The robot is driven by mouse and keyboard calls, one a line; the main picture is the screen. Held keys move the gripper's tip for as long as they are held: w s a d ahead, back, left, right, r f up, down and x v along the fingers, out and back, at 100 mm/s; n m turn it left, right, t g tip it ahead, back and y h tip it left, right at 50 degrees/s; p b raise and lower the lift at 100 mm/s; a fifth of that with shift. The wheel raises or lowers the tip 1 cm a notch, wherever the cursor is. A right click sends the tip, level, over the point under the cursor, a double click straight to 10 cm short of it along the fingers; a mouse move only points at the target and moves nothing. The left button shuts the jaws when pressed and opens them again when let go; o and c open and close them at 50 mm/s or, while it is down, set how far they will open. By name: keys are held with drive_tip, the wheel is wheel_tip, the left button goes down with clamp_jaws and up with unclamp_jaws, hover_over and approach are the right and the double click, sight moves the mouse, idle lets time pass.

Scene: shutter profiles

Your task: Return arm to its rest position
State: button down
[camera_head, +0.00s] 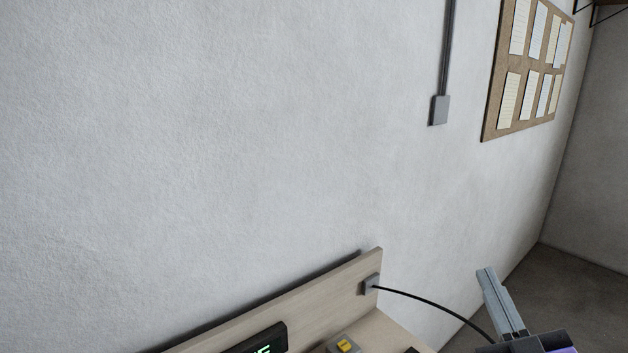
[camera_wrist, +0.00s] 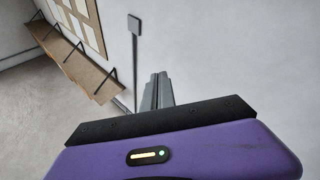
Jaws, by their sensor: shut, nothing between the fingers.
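My gripper (camera_head: 487,273) is at the lower right of the head view, its grey fingers pointing up and to the left, held together with nothing between them. Its dark and purple housing is cut off by the bottom edge. In the wrist view the gripper (camera_wrist: 158,77) shows its grey fingers shut beyond the purple housing, which has a small lit indicator. The fingers stand against the pale wall and floor, apart from any object. The rest of my arm is out of view.
A wooden bench back panel (camera_head: 330,297) stands at the bottom, with a dark green-lit display (camera_head: 258,341) and a yellow-topped block (camera_head: 344,346). A black cable (camera_head: 430,301) runs from the panel's socket toward my gripper. A notice board (camera_head: 527,70) hangs upper right; a wooden shelf (camera_wrist: 62,55) shows in the wrist view.

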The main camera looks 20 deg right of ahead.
drive_tip(key=s+a+f+g+y+b, duration=0.1)
drive_tip(key=s+a+f+g+y, duration=0.1)
drive_tip(key=s+a+f, duration=0.3)
drive_tip(key=s+a+f+m+g+y+b, duration=0.1)
drive_tip(key=s+a+f+g+y, duration=0.1)
drive_tip(key=s+a+f, duration=0.4)
drive_tip(key=s+a+f+g+y+b, duration=0.1)
drive_tip(key=s+a+f+g, duration=0.2)
drive_tip(key=s+f, duration=1.1)
drive_tip(key=s+a, duration=0.2)
drive_tip(key=a, duration=0.1)
drive_tip(key=shift+s+m+y, duration=0.2)
drive_tip(key=shift+m+y, duration=0.1)
drive_tip(key=shift+y, duration=0.1)
